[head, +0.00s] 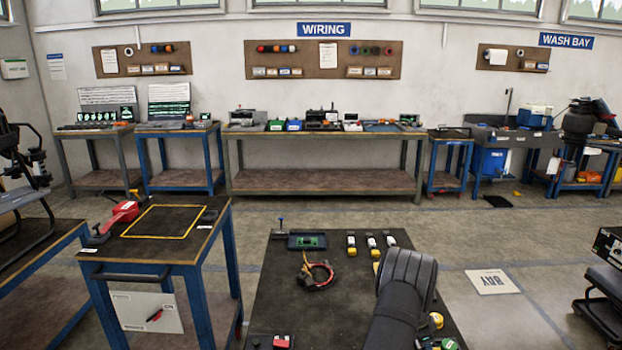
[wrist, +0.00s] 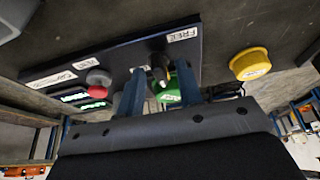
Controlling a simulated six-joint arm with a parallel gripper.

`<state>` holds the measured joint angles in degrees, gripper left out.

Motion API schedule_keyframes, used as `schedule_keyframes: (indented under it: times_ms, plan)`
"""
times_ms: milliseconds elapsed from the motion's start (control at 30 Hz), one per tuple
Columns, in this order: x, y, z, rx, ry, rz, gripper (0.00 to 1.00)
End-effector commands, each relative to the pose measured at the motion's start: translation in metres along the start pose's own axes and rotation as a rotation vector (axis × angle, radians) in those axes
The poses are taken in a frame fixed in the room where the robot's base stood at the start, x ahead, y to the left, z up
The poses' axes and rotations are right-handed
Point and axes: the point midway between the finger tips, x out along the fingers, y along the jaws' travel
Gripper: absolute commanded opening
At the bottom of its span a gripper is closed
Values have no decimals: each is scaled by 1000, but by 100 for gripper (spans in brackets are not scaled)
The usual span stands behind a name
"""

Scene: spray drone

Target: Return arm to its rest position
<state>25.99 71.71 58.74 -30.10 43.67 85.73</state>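My arm (head: 405,290) reaches over the right part of the dark work table in the head view; its gripper is hidden there. In the wrist view my gripper (wrist: 161,90) has its two blue-grey fingers spread apart, with nothing seen clamped between them. A dark control panel (wrist: 120,62) with white labels, one reading FREE, lies beyond the fingers. I cannot tell whether either finger touches the knob.
A red button (wrist: 98,78) and a yellow cap (wrist: 250,64) are close to the gripper. On the work table (head: 335,325) are a wire bundle (head: 317,275), a tray with a green board (head: 307,241) and several small bottles. A side table (head: 120,262) stands left, across a gap.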

Motion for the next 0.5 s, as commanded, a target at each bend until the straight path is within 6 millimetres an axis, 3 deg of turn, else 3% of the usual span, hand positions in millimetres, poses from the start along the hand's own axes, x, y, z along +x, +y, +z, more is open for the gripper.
schedule_keyframes:
  times_ms: [233,500]
  plan:
    - [-18,-1,-1,2,1,-2,33]
    - [-68,-1,0,1,1,-3,33]
